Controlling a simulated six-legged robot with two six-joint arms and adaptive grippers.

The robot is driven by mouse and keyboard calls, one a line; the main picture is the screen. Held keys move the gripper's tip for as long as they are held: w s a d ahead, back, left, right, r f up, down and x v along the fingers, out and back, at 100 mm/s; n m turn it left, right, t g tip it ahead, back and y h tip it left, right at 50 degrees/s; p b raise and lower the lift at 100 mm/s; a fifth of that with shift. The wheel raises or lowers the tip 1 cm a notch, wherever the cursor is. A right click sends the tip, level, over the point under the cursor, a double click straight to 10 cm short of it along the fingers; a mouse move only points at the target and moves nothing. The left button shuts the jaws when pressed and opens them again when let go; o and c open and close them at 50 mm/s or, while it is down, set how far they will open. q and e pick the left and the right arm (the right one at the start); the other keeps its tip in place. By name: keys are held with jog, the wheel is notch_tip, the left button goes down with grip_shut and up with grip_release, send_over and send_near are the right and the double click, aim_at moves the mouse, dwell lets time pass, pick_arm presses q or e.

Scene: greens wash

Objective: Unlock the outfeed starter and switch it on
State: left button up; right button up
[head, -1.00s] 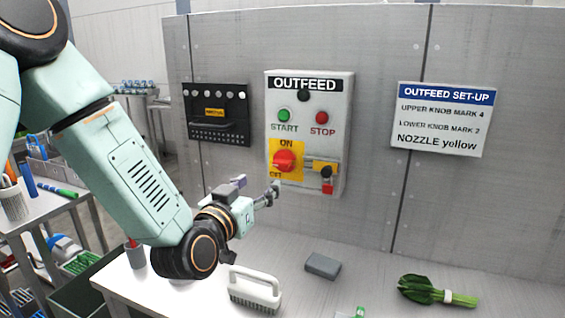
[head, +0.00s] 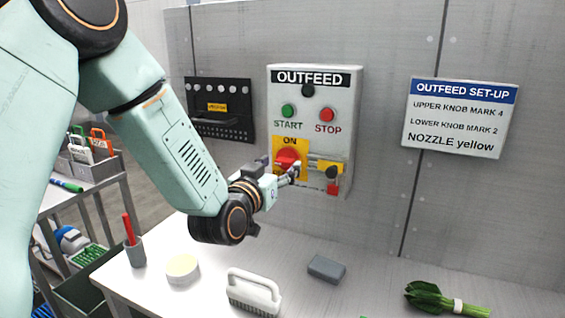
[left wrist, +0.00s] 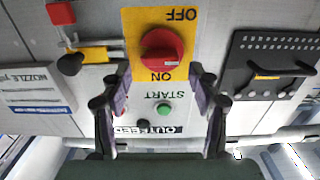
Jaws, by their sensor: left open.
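The OUTFEED starter box (head: 354,110) is on the grey wall, with a green START button (head: 288,111) and a red STOP button (head: 327,115). Its red rotary switch (head: 286,156) sits on a yellow ON/OFF plate (head: 303,145). It also shows in the left wrist view (left wrist: 162,48), upside down. To its right are a yellow bar (head: 326,166), a black knob (head: 333,174) and a red block (head: 332,189). My left gripper (head: 291,173) is open and empty in front of the switch, hiding the plate's lower part. Its fingers (left wrist: 158,92) point at the switch, apart from it. My right gripper is not seen.
A black panel (head: 240,100) is left of the box and a set-up sign (head: 460,118) right. The bench below holds a brush (head: 254,290), a grey block (head: 326,268), a round tub (head: 182,269), a grey cup (head: 135,252) and bundled greens (head: 440,300).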

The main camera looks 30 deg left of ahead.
aim_at(282, 164)
pick_arm(q)
jog(key=w, duration=0.2)
jog(key=shift+w+a+f, duration=0.3)
jog(key=shift+w+a, duration=0.05)
jog(key=shift+w, duration=0.05)
jog(key=shift+s+d+r, duration=0.3)
jog(key=shift+s+r, duration=0.1)
jog(key=shift+s, duration=0.1)
jog(key=shift+w+a+f, duration=0.25)
jog(key=shift+w+f, duration=0.15)
jog(key=shift+w, duration=0.15)
jog(key=c, duration=0.4)
jog(key=shift+s+d+r, duration=0.15)
jog(key=shift+s+r, duration=0.05)
jog(key=c, duration=0.5)
jog(key=shift+c, duration=1.3)
